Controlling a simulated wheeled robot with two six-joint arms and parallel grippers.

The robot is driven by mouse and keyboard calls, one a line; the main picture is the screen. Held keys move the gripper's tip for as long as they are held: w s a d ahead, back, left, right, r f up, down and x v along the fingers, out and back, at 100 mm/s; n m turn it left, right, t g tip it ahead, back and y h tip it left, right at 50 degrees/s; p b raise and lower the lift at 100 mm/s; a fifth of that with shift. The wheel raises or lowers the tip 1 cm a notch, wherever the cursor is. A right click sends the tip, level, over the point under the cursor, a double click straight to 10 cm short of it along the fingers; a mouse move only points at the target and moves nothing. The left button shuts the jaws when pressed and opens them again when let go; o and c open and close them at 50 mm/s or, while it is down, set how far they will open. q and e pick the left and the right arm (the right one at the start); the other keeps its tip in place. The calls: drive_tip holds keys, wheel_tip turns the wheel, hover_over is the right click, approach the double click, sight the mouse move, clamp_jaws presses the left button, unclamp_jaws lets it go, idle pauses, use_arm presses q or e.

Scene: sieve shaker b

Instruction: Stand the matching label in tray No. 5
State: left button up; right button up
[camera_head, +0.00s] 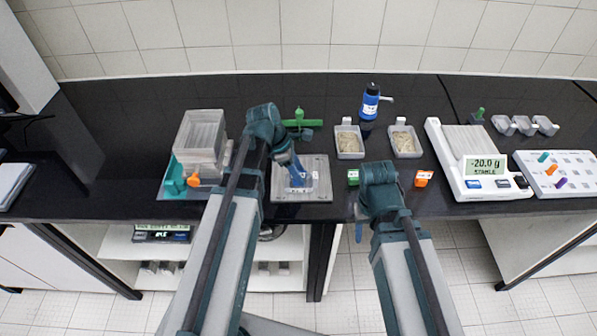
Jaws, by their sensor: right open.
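Two grey trays of pale grainy material, the left tray (349,155) and the right tray (404,154), stand at the middle back. Each has a small white piece behind it; no number is readable. A green block with a white face (352,177) and an orange one (423,179) sit near the front edge; their print is too small to read. My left gripper (297,172) points down over a grey plate (318,164), by a blue-and-white piece; whether it grips anything is unclear. My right gripper (359,231) hangs at the front edge, open, mostly hidden by its wrist.
A balance (487,186) reading -20.0 g stands right. A blue bottle (370,100) and a green handled part (299,120) stand at the back. Stacked clear containers (202,140) are left. Small empty trays (525,125) and a peg board (580,180) are far right.

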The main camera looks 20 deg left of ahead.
use_arm(q)
drive_tip(key=shift+o, duration=0.4)
drive_tip(key=shift+r, duration=0.15)
drive_tip(key=shift+a+r+p, duration=0.15)
drive_tip(key=shift+r+p, duration=0.35)
drive_tip(key=shift+p, duration=0.1)
drive_tip(key=p+v, duration=1)
drive_tip(key=v, duration=0.1)
drive_tip(key=s+d+m+y, duration=0.2)
drive_tip(key=s+d+m, duration=0.4)
drive_tip(key=m, duration=0.6)
drive_tip(key=s+d+f+m+g+y, duration=0.1)
drive_tip(key=s+d+m+y, duration=0.2)
drive_tip(key=s+d+m, duration=0.4)
drive_tip(key=d+m, duration=0.1)
drive_tip(key=m, duration=0.5)
drive_tip(key=shift+d+f, duration=0.3)
drive_tip(key=shift+s, duration=0.1)
